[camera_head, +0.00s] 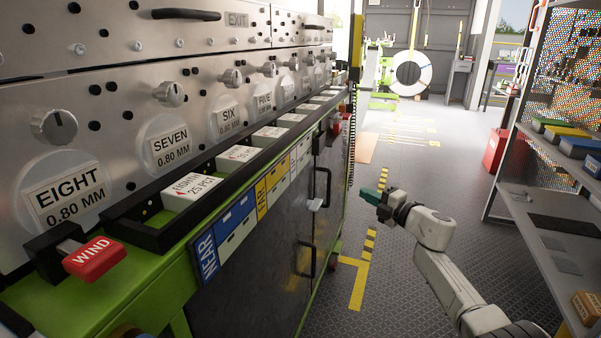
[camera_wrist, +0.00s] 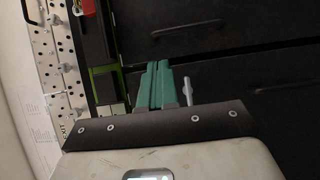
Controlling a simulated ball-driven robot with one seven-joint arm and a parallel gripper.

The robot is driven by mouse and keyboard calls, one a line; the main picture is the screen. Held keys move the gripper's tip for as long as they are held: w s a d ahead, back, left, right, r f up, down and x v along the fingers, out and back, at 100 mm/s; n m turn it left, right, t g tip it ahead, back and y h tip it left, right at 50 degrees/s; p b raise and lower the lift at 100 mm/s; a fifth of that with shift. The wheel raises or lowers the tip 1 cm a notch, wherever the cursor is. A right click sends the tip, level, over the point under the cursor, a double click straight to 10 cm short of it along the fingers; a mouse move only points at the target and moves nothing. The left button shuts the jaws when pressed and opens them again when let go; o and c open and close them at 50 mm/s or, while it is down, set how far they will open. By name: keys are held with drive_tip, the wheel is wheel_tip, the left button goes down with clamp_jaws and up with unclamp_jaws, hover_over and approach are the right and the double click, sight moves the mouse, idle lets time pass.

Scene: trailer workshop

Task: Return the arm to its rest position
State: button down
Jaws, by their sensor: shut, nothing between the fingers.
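My arm reaches up from the lower right of the head view, over the floor of the aisle. My gripper (camera_head: 370,195) is at its end, with teal fingers pointing left toward the workbench cabinet (camera_head: 262,240). In the wrist view, my gripper (camera_wrist: 157,88) shows its two teal fingers side by side, shut with nothing seen between them. The fingers point toward dark drawer fronts (camera_wrist: 210,45). The gripper appears apart from the cabinet in the head view.
A green bench with a knobbed metal panel (camera_head: 200,100) and a red WIND handle (camera_head: 95,258) fills the left. A grey shelf rack (camera_head: 560,210) stands at right. A red box (camera_head: 495,150) is beyond it. The aisle floor (camera_head: 400,140) between them is clear.

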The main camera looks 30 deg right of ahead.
drive_tip(key=s+a+f+m+g+h, duration=0.3)
drive_tip(key=s+a+f+m+h, duration=0.3)
drive_tip(key=f+m, duration=0.25)
drive_tip(key=s+a+f+m+g+h, duration=0.35)
drive_tip(key=s+a+f+m, duration=0.25)
drive_tip(key=s+f+m, duration=0.25)
drive_tip(key=s+a+f+m+g+y, duration=0.1)
drive_tip(key=s+a+f+g, duration=0.2)
drive_tip(key=s, duration=0.6)
drive_tip(key=s+a+f+m+g+y, duration=0.2)
drive_tip(key=s+a, duration=0.2)
drive_tip(key=s, duration=0.5)
drive_tip(key=s+a+f+m+g+y, duration=0.1)
drive_tip(key=s+a+f+g, duration=0.2)
drive_tip(key=s, duration=0.6)
drive_tip(key=s+a+r+g+y, duration=0.2)
drive_tip(key=s+a, duration=0.1)
drive_tip(key=s, duration=0.7)
wheel_tip(320, 180, up, 24)
drive_tip(key=w+p, duration=0.1)
drive_tip(key=p, duration=2.3)
drive_tip(key=shift+d+p, duration=0.25)
drive_tip(key=shift+p, duration=0.05)
drive_tip(key=shift+h, duration=0.25)
